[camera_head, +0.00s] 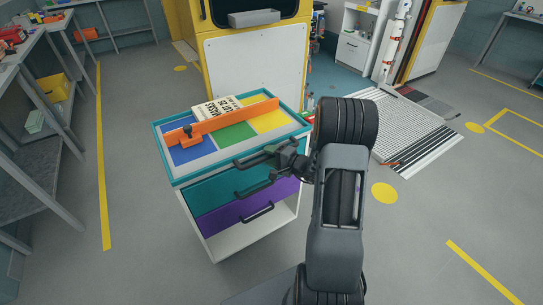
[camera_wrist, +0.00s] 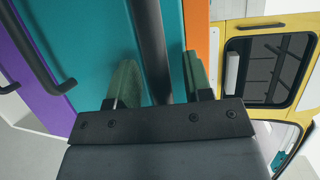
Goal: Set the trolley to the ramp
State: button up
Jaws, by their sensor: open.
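The trolley (camera_head: 238,143) stands upright in the middle of the head view. It has a teal rim, a white body, a teal drawer (camera_head: 225,193), a purple drawer (camera_head: 232,215) and dark handles. My gripper (camera_head: 283,156) is at its upper front edge, by the topmost dark bar (camera_head: 252,160). In the wrist view, my open green-padded fingers (camera_wrist: 158,80) stand on either side of a dark bar (camera_wrist: 152,45), with gaps visible; contact is unclear. The ramp (camera_head: 425,130), pale and ridged with striped edges, lies on the floor to the right, apart from the trolley.
An orange clamp bar (camera_head: 230,120) and a book (camera_head: 217,107) lie on the trolley top. A yellow van (camera_head: 255,70) stands behind. Workbenches (camera_head: 35,130) line the left.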

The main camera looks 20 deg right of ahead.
jog(key=shift+c, duration=0.2)
grip_shut()
dwell(0.4)
